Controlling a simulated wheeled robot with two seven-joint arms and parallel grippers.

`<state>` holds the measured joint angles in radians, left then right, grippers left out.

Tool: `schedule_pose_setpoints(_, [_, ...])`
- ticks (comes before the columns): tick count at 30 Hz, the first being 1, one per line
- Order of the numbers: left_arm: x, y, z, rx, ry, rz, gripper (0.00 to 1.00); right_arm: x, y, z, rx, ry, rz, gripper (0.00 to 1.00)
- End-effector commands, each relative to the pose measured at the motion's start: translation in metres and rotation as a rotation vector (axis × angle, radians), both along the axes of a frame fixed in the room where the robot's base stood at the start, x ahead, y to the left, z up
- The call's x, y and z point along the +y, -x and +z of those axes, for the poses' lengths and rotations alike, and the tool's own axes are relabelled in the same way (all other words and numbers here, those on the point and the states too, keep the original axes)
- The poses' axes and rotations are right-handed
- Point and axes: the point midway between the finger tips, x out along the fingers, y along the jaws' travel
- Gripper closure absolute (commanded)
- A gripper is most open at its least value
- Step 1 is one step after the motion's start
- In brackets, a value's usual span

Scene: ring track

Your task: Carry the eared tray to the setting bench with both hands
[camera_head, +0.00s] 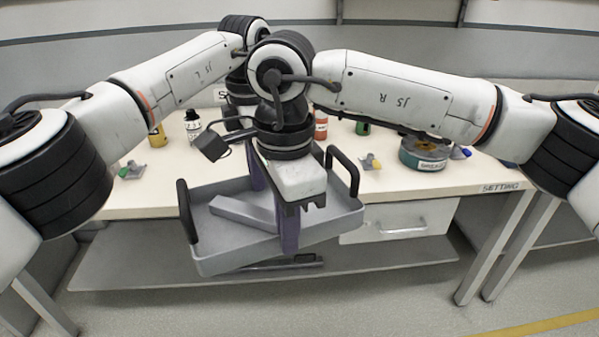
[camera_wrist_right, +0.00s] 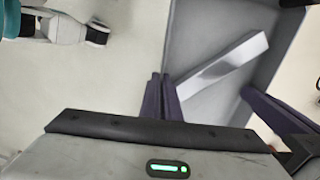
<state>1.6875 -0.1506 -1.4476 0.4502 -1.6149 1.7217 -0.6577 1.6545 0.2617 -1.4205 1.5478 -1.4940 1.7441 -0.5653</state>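The grey eared tray (camera_head: 325,228) shows slanted in front of the setting bench (camera_head: 150,196); what supports it is hidden. Its black ears (camera_head: 187,211) stand at its left and right ends, with no fingers around them. A pale grey bar (camera_head: 240,212) lies in it, also in the right wrist view (camera_wrist_right: 225,64). My right gripper (camera_head: 289,250) is over the tray's near side, its purple fingers together (camera_wrist_right: 163,80); I see nothing clearly between them. My left gripper (camera_head: 256,180) is mostly hidden behind it, with purple finger showing and its jaw unclear.
A drawer (camera_head: 400,222) sits below the top.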

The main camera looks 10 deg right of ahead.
Motion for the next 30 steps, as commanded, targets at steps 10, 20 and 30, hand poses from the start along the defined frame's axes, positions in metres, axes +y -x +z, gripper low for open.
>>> schedule_pose_setpoints(10, [0.002, -0.003, 0.001, -0.01, 0.001, 0.008, 1.0, 0.001, 0.003, 0.0, 0.008, -0.001, 0.007, 1.0])
schedule_pose_setpoints(20, [0.01, -0.003, -0.004, -0.009, 0.0, 0.102, 1.0, -0.007, -0.002, -0.005, 0.008, -0.001, 0.099, 1.0])
schedule_pose_setpoints(30, [0.027, 0.0, -0.017, -0.008, 0.001, 0.335, 1.0, -0.023, -0.017, -0.018, 0.009, -0.002, 0.333, 1.0])
